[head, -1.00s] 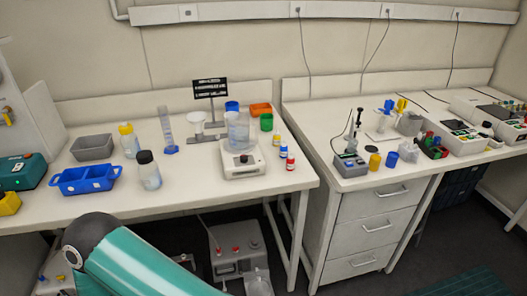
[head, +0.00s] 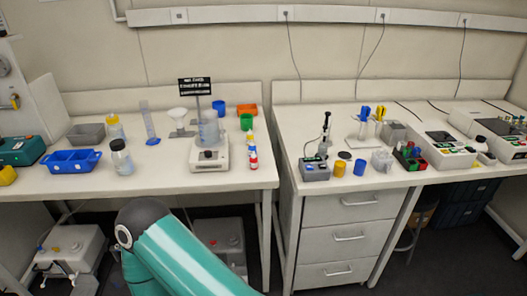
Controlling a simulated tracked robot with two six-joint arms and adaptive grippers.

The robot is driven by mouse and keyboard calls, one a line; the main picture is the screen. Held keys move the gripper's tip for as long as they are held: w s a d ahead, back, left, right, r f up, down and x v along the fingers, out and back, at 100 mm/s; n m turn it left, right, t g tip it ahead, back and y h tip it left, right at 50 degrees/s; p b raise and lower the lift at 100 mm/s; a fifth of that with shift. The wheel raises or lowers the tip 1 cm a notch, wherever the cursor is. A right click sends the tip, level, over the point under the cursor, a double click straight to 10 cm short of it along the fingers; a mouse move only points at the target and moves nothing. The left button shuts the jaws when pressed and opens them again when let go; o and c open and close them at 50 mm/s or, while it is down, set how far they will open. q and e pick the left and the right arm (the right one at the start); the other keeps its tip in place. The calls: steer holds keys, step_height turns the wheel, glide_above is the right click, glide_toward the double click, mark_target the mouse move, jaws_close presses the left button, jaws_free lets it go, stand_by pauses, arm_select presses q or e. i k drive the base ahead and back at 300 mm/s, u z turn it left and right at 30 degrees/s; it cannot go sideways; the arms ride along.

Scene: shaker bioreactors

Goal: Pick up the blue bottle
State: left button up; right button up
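Three small bottles stand in a row near the right front edge of the left bench (head: 200,184), beside the white stirrer. The small blue bottle (head: 252,150) appears in the middle, close between a yellow one (head: 251,138) and a red one (head: 253,162); at this size their edges blend. A teal link of one of my arms crosses the bottom centre, in front of and below the bench. Neither of my grippers is in view.
A stirrer (head: 209,156) with a beaker (head: 208,128) stands just left of the small bottles. A dark-capped bottle (head: 122,160) and a blue tray (head: 71,162) are further left. Blue (head: 218,107), orange (head: 246,110) and green (head: 246,121) containers stand behind. A gap separates the benches.

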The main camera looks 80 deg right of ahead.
mark_target(252, 147)
steer(key=z, duration=0.85)
steer(key=i, duration=0.25)
steer(key=z, duration=1.05)
steer(key=i, duration=0.8)
steer(key=u, duration=0.2)
steer(key=k, duration=0.85)
steer(key=z, duration=0.2)
steer(key=i, duration=0.85)
steer(key=u, duration=0.1)
